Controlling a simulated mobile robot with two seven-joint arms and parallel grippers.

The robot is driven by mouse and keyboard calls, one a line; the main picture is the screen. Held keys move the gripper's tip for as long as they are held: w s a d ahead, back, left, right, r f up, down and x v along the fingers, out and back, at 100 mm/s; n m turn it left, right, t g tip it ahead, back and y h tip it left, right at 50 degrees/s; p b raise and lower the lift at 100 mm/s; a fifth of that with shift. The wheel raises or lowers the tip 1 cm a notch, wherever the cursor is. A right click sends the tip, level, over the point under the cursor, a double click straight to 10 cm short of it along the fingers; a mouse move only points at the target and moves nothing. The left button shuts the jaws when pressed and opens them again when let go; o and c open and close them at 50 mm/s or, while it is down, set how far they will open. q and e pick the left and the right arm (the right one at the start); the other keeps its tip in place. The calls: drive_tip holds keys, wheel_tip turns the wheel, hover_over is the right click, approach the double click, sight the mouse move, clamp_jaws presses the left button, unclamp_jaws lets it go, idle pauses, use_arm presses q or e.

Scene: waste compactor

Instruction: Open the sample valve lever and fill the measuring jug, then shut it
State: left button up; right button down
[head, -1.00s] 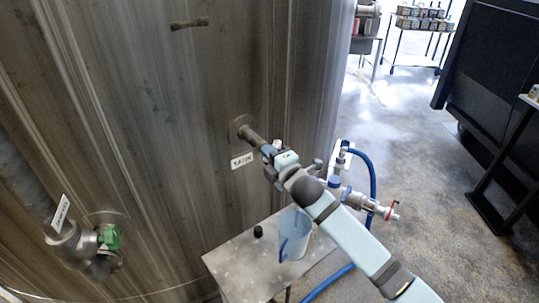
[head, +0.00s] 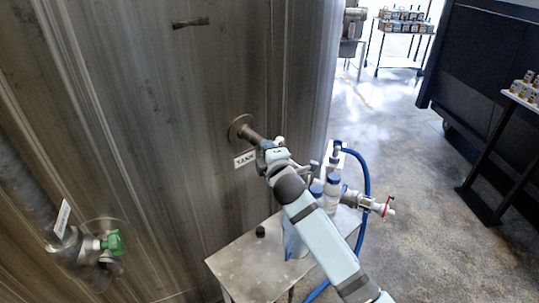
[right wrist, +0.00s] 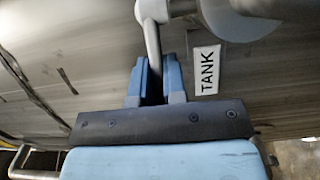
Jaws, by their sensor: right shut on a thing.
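The sample valve sits on a pipe (head: 251,136) that comes out of the steel tank wall above a small metal table. My right gripper (head: 268,149) is at this valve. In the right wrist view its blue fingers (right wrist: 155,82) are shut on the grey lever (right wrist: 152,45), a thin rod running up from between them. A measuring jug (head: 291,243) with a blue handle stands on the table below, mostly hidden behind my right arm. Its fill level cannot be seen. My left gripper is not in view.
A TANK label (head: 244,159) is beside the pipe. Blue-capped bottles (head: 332,192), a black cap (head: 261,231) and a red-handled fitting (head: 378,207) with a blue hose (head: 366,190) are around the table (head: 235,268). A green-handled valve (head: 113,243) is at left.

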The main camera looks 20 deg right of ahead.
drive_tip(key=m+h+b, duration=0.2)
drive_tip(key=h, duration=0.1)
drive_tip(key=w+h+b, duration=0.1)
drive_tip(key=shift+a+f+m, duration=0.1)
drive_tip(key=shift+a+m, duration=0.2)
drive_tip(key=shift+m, duration=0.1)
drive_tip(key=c, duration=1.2)
unclamp_jaws()
